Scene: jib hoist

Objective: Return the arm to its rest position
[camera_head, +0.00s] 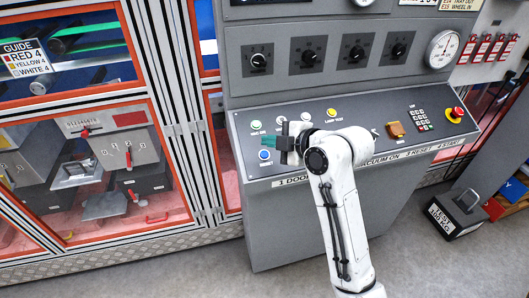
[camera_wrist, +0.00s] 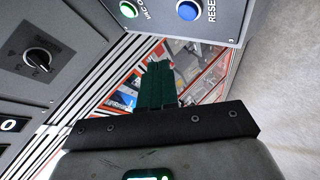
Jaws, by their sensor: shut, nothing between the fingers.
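My white arm reaches up from the bottom of the head view to the sloped control panel. My gripper (camera_head: 278,142) is in front of the panel's left part, near the blue button (camera_head: 265,154), and points left. In the wrist view my gripper's dark green fingers (camera_wrist: 157,85) are together and hold nothing. Beyond them the panel edge shows the blue RESET button (camera_wrist: 188,11) and a green button (camera_wrist: 128,9). I cannot tell whether the fingers touch the panel.
The grey control console (camera_head: 300,225) stands close in front of my arm. A caged machine with orange frames (camera_head: 95,120) is at left. A black test weight (camera_head: 455,213) sits on the floor at right. Grey floor (camera_head: 430,265) is clear at lower right.

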